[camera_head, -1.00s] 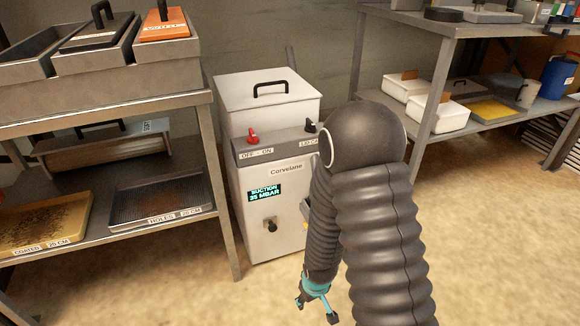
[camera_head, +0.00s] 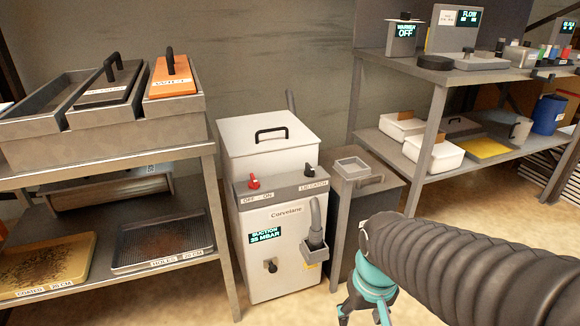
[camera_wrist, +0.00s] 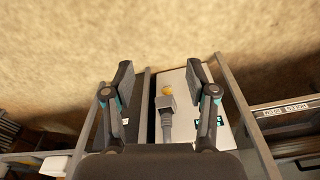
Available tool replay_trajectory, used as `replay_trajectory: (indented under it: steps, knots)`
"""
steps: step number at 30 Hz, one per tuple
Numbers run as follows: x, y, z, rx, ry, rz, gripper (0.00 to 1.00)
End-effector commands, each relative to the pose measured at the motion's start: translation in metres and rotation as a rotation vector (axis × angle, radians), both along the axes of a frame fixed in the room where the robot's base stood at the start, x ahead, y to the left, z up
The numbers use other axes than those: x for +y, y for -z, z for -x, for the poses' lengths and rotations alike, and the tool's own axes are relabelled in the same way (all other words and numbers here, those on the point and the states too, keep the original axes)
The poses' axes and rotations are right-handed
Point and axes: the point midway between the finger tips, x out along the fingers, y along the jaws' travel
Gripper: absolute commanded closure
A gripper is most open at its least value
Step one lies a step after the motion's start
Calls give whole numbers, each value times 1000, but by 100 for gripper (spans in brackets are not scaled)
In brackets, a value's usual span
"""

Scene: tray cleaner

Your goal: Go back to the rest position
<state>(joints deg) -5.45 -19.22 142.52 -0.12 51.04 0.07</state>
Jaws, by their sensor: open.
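My gripper (camera_head: 364,312) is at the bottom of the head view, right of centre, at the end of my dark ribbed arm, which reaches in from the right. In the wrist view my gripper (camera_wrist: 160,76) shows two fingers spread wide apart with nothing between them. The white Corvelane suction machine (camera_head: 285,230) stands left of my gripper and apart from it. Its grey hose end (camera_head: 315,246) sits at the machine's front right. The hose end (camera_wrist: 165,103) also shows in the wrist view, beyond the fingers. My fingertips are partly cut off in the head view.
A metal rack (camera_head: 222,225) with trays stands at the left. A grey cabinet (camera_head: 385,190) stands right of the machine. A shelf unit (camera_head: 437,110) with white bins (camera_head: 440,155) and a blue drum (camera_head: 549,114) is at the right. The floor in front is clear.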

Motion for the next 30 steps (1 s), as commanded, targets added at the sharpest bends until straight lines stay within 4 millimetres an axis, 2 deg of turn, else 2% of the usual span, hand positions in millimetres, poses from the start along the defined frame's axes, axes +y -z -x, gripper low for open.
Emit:
replay_trajectory:
  steps: [1, 6, 9, 13, 19, 30]
  knots:
    - [-3, -19, 4, -43, 11, -4, 43]
    - [-11, -67, 13, -193, 41, -16, 43]
    - [-16, -91, 19, -274, 57, -20, 43]
    - [-20, -115, 25, -351, 75, -22, 43]
    - [-24, -130, 30, -396, 91, -21, 43]
    - [-25, -129, 29, -393, 93, -21, 43]
